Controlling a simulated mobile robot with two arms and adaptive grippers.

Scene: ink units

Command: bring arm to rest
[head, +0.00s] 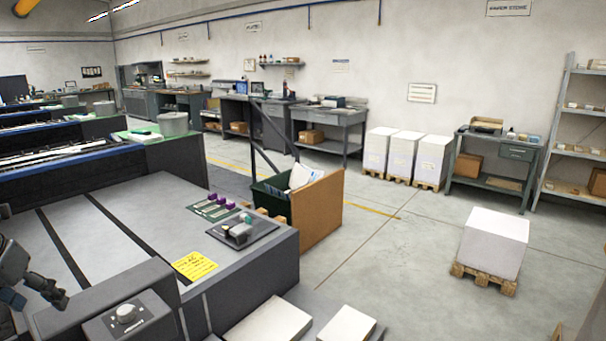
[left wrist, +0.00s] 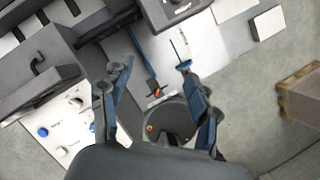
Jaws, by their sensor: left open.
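My left gripper (head: 24,280) is at the left edge of the head view, above the grey machine top (head: 150,215), partly cut off by the frame. In the left wrist view its two blue-and-grey fingers (left wrist: 152,66) are spread apart with nothing held between them. My right gripper shows in neither view.
A yellow note (head: 194,265), a small dark tray (head: 240,232) and purple-topped items lie on the machine top. A green bin (head: 270,197) stands behind its far corner. A paper stack (head: 495,243) sits on a pallet at right. Open floor lies between.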

